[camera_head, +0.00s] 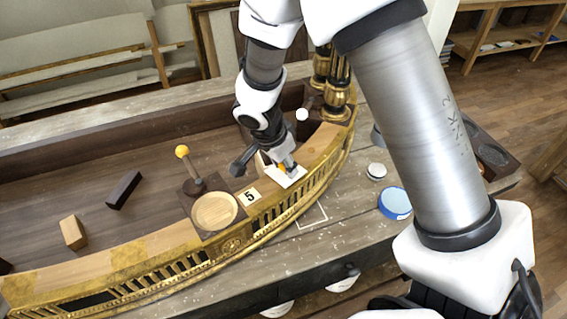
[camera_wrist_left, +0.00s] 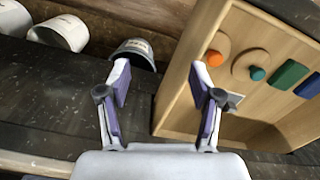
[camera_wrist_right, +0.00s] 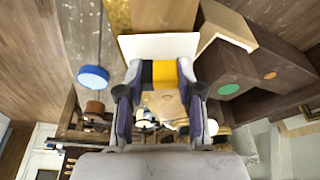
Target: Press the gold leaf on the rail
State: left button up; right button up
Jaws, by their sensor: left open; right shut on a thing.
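The curved gilt rail (camera_head: 180,232) with bare wood and gold patches crosses the head view. My right gripper (camera_head: 284,165) is over its right part. It is shut on a yellow and black block (camera_wrist_right: 168,73) with a flat white plate (camera_wrist_right: 160,46) at its far end. In the head view the white plate (camera_head: 289,178) is at the rail top; whether it touches cannot be told. The gold leaf cannot be made out apart from the plate and gilding. My left gripper (camera_wrist_left: 160,90) is open and empty beside a pale wooden box (camera_wrist_left: 205,40).
A round wooden dish (camera_head: 214,211), a yellow-knobbed lever (camera_head: 183,152) and a number 5 tag (camera_head: 251,196) are left of the right gripper. Black-gold columns (camera_head: 335,90) stand behind. A blue-rimmed round lid (camera_head: 396,203) lies on the right of the table.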

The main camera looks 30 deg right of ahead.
jog(key=shift+r+p, duration=1.6)
jog(key=shift+r, duration=1.6)
